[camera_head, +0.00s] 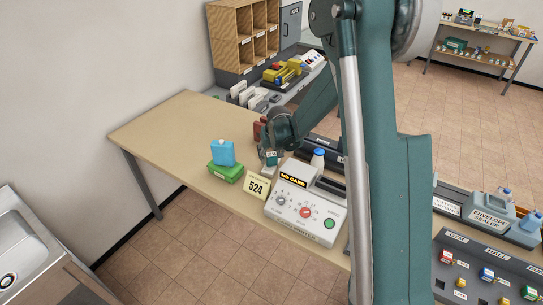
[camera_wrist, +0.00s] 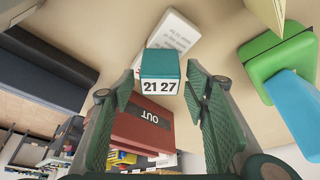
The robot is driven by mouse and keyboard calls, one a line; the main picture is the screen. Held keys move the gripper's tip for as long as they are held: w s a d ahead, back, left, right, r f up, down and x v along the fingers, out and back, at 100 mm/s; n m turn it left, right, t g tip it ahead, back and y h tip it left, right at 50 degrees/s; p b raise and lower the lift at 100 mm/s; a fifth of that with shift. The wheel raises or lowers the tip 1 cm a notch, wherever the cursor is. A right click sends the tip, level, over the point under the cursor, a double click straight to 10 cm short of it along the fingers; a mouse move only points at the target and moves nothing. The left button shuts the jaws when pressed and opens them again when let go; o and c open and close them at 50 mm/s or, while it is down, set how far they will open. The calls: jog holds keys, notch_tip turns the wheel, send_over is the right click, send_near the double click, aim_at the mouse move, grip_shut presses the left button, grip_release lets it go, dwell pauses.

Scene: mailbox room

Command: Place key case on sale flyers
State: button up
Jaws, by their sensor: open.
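A small teal case (camera_wrist: 160,64) with a white "21 27" label, which looks like the key case, shows in the wrist view between the tips of my gripper (camera_wrist: 158,88). The fingers are open, with a gap on each side of it. A white printed stack (camera_wrist: 180,32), probably the sale flyers, lies on the table just behind the case. The case overlaps the stack's near end in this view; I cannot tell whether it rests on it. In the head view my gripper (camera_head: 272,148) is low over the table, and the labelled case (camera_head: 272,157) shows just below it.
A maroon box (camera_wrist: 145,125) marked "OUT" stands close by the fingers. A green box (camera_head: 226,172) with a blue block (camera_head: 222,152) on it stands to the left. A "524" card (camera_head: 257,187) and a grey machine (camera_head: 306,203) are in front. The table's left part (camera_head: 165,125) is clear.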

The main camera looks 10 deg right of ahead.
jog(key=v, duration=1.1)
jog(key=shift+r, duration=0.25)
jog(key=shift+s, duration=0.25)
dwell(0.4)
jog(key=s+r+t, duration=0.1)
jog(key=s+r, duration=1.4)
jog(key=s, duration=0.5)
jog(key=s+r+t, duration=0.1)
jog(key=s, duration=2)
jog(key=shift+s+d+r+t, duration=0.15)
jog(key=shift+s+t, duration=0.15)
jog(key=shift+t, duration=0.1)
